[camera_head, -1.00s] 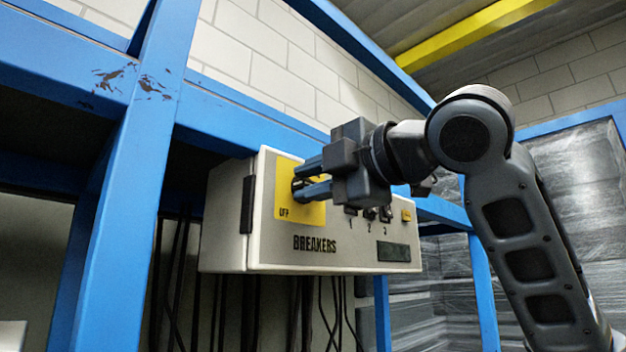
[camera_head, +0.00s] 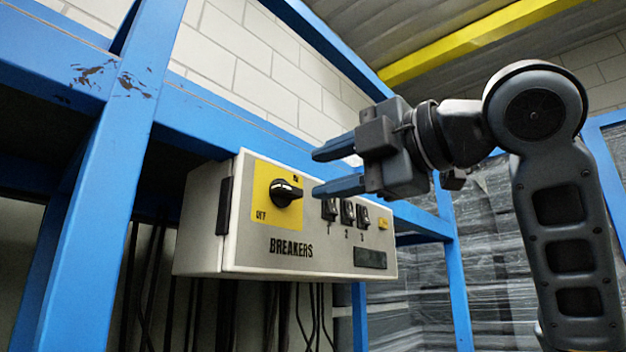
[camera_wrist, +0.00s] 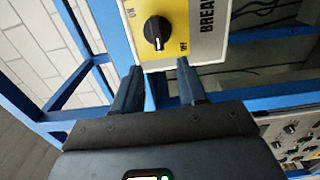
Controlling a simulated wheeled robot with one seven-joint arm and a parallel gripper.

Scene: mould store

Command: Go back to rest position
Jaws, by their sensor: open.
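My gripper (camera_head: 318,172) is open and empty, held in front of and to the right of the black rotary knob (camera_head: 286,192). The knob sits on a yellow plate (camera_head: 262,204) marked OFF on the grey breaker box (camera_head: 240,252). In the wrist view the knob (camera_wrist: 157,31) lies beyond the two spread fingertips (camera_wrist: 158,72), apart from them. Its white pointer mark faces toward the OFF lettering there. Three numbered breaker switches (camera_head: 347,212) are on the box, right of the knob, below the gripper.
The box is mounted on a blue steel frame, with an upright (camera_head: 100,200) to its left. Dark cables (camera_head: 300,312) hang below. Wrapped stacks (camera_head: 510,280) stand behind my arm at right. The wrist view shows another control panel (camera_wrist: 296,138) at lower right.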

